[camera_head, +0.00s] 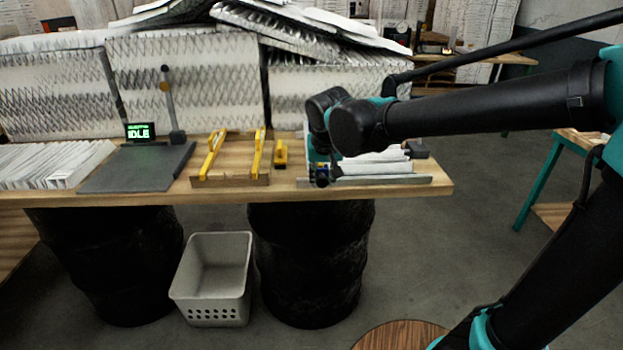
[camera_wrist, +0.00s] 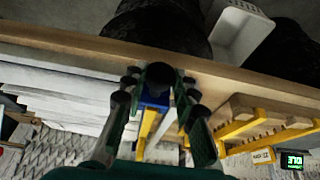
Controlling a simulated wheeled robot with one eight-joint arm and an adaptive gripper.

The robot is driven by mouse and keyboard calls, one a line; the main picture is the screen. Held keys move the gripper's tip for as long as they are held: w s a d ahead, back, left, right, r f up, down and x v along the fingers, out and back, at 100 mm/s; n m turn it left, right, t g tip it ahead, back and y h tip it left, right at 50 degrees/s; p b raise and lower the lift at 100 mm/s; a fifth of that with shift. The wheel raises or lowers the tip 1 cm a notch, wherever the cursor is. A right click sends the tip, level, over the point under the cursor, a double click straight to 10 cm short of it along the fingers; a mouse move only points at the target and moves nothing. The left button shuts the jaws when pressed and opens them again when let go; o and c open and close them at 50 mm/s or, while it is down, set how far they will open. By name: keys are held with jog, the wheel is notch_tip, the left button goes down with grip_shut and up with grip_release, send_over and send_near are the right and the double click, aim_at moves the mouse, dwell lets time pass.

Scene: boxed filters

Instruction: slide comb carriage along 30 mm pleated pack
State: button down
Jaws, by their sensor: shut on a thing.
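The white pleated pack (camera_head: 378,167) lies at the right end of the bench, behind a grey rail (camera_head: 395,181). It also shows at the left of the wrist view (camera_wrist: 62,97). The comb carriage shows as a dark knob (camera_wrist: 158,74) with blue and yellow parts below it. In the head view its dark front (camera_head: 322,182) sits at the left end of the rail. My gripper (camera_wrist: 157,92) points down and is shut on the carriage, with a finger on each side. My arm hides much of the carriage and part of the pack in the head view.
Boxed filters (camera_head: 185,85) stand behind. A bin (camera_head: 212,280) is on the floor below the bench.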

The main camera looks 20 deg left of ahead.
jog(key=w+d, duration=0.3)
jog(key=d, duration=0.6)
jog(key=w+d, duration=0.3)
jog(key=d, duration=0.6)
jog(key=w+d, duration=0.3)
jog(key=d, duration=0.6)
jog(key=shift+w+d, duration=0.1)
jog(key=shift+d, duration=0.3)
jog(key=c, duration=1.2)
grip_release()
jog(key=v, duration=1.2)
jog(key=s+d+f+m, duration=0.1)
jog(key=s+f, duration=0.3)
jog(key=f, duration=0.5)
jog(key=s+d+f+m+h, duration=0.1)
jog(key=s+d+f, duration=0.2)
jog(key=s+f, duration=0.2)
jog(key=s+d+f+m, duration=0.1)
jog(key=s+f, duration=0.4)
jog(key=f, duration=0.7)
jog(key=shift+s+d+f+m, duration=0.2)
jog(key=shift+d+f+m, duration=0.15)
jog(key=shift+d, duration=0.1)
